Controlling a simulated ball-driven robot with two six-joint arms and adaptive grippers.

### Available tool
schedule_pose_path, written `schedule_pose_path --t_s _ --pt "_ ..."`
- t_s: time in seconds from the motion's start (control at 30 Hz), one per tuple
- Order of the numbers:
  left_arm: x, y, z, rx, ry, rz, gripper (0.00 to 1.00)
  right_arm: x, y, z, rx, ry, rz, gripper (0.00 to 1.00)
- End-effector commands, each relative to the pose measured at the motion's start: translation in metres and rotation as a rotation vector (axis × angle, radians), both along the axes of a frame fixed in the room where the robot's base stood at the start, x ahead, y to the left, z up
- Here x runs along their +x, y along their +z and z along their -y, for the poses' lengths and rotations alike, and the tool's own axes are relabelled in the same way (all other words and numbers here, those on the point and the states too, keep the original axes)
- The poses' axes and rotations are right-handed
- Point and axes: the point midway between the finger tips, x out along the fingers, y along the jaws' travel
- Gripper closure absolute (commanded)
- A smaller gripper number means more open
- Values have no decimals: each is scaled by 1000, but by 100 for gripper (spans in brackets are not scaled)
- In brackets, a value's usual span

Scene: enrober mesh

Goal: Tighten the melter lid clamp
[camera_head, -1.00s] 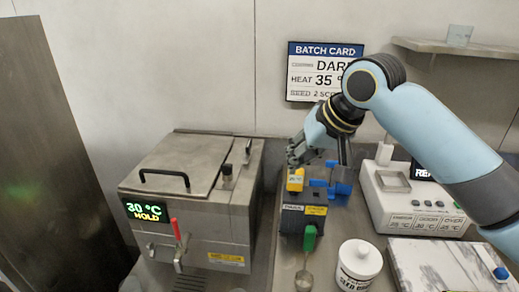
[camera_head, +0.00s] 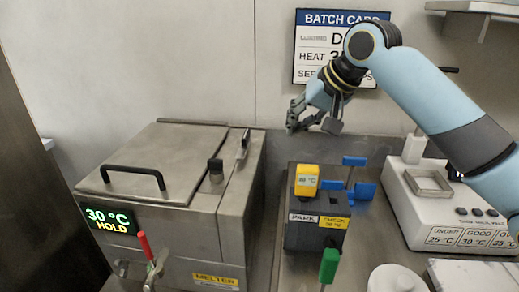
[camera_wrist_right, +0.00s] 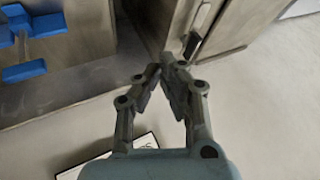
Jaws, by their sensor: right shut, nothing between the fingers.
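The steel melter (camera_head: 200,225) stands at the left in the head view, its panel reading 30 °C HOLD. Its lid (camera_head: 150,155) lies flat and closed, with a black bar handle. A small upright metal lever (camera_head: 243,147), which looks like the lid clamp, is at the lid's right side. What seems the same lever (camera_wrist_right: 192,42) shows beyond my fingertips in the right wrist view. My right gripper (camera_head: 298,122) is in the air right of the melter, apart from the clamp. In the wrist view its fingertips (camera_wrist_right: 162,66) meet, with nothing between them. My left gripper is not in view.
Right of the melter, a dark block (camera_head: 315,228) holds a yellow thermometer (camera_head: 306,180) beside blue paddles (camera_head: 352,182). A green-handled tool (camera_head: 328,268) is in front. A white instrument (camera_head: 425,225) stands at the right. The batch card (camera_head: 312,50) hangs behind my arm.

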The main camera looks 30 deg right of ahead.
Motion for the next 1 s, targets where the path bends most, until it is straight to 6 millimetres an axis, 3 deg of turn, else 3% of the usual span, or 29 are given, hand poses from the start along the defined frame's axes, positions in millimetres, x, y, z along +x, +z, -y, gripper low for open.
schedule_pose_path --t_s 0.17,0.53,0.77,1.0 --pt "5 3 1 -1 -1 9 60 12 -16 -5 5 0 -3 100" --pt "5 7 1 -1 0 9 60 57 -78 -17 3 1 -3 100" --pt "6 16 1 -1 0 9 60 76 -76 -42 2 2 -1 100" --pt "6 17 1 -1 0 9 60 80 -78 -47 -1 1 -1 100"
